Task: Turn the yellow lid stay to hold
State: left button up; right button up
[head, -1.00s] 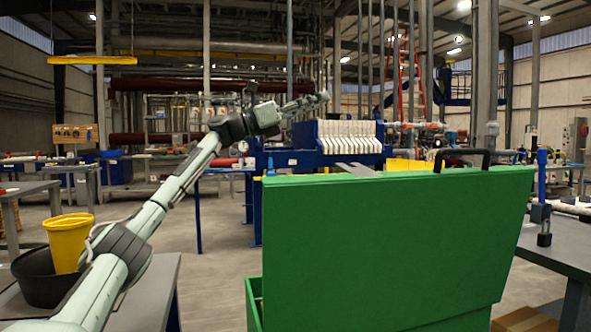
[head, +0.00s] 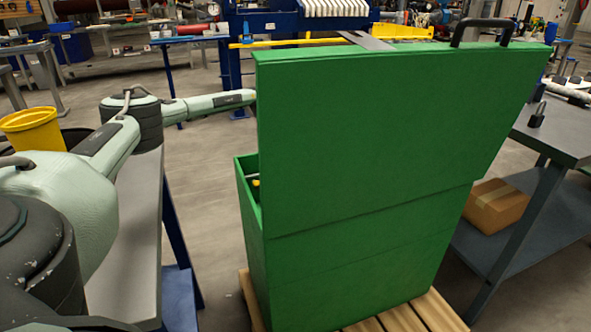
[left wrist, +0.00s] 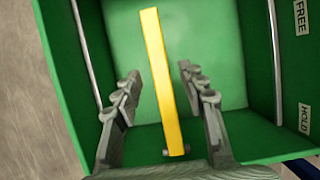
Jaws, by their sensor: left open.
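The yellow lid stay (left wrist: 162,80) is a straight flat bar seen in the left wrist view, running from the top middle down toward the gripper's base. My left gripper (left wrist: 158,76) is open, one finger on each side of the bar, with visible gaps. Labels FREE (left wrist: 301,17) and HOLD (left wrist: 304,118) are on the box's right edge in that view; the bar points to neither label. In the head view the green lid (head: 390,130) stands raised on the green box (head: 350,270) and hides my left gripper. My right gripper is not in view.
A grey bench (head: 140,235) with a yellow bucket (head: 32,130) is at the left. Another grey table (head: 560,130) with a padlock (head: 537,115) is at the right, a cardboard box (head: 495,205) on its shelf. The green box stands on a wooden pallet (head: 405,318).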

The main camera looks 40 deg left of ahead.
pick_arm(q)
jog(key=shift+x, duration=1.45)
grip_shut()
